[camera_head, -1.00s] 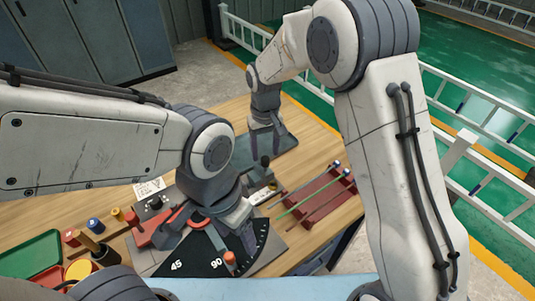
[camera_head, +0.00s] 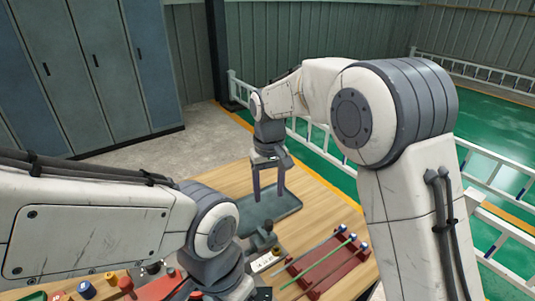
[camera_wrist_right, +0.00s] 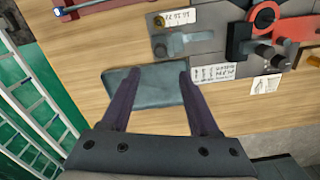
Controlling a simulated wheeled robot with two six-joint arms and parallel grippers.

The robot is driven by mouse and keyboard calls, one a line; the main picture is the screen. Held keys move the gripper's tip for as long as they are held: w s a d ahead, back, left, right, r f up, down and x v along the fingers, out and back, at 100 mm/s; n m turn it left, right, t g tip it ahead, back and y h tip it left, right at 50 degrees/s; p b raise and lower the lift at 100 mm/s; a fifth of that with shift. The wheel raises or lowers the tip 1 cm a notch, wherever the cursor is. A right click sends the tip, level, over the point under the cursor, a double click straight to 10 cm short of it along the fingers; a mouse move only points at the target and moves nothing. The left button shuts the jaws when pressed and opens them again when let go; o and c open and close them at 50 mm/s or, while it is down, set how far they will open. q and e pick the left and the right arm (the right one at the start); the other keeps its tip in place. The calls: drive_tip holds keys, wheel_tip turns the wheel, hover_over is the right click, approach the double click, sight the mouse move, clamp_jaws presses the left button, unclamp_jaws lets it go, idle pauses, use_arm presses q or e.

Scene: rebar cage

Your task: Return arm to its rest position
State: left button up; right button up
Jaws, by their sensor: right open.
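My right gripper (camera_head: 269,194) hangs open, fingers pointing down, above the grey mat (camera_head: 284,202) at the table's far end in the head view. In the right wrist view, its two dark fingers (camera_wrist_right: 158,76) are spread apart with nothing between them, and the grey mat (camera_wrist_right: 150,90) lies beyond them. My right arm is raised and bent, coming in from the right. My left arm reaches in from the left over the near part of the table; its gripper is below the head view's lower edge.
A red rack (camera_head: 332,270) with thin rods lies at the table's right. A bending fixture with a red handle (camera_wrist_right: 265,15) stands nearby. Small coloured pieces sit at the lower left. White railings (camera_head: 325,150) stand beyond the table, and grey lockers (camera_head: 105,70) at the back left.

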drive_tip(key=s+d+n, duration=0.1)
drive_tip(key=s+d, duration=0.1)
drive_tip(key=s, duration=1.2)
drive_tip(key=s+d+n+y, duration=0.1)
drive_tip(key=s+d+n, duration=0.1)
drive_tip(key=s, duration=1.2)
drive_tip(key=shift+s+f+n, duration=0.2)
drive_tip(key=shift+s+n, duration=0.1)
drive_tip(key=shift+s, duration=0.1)
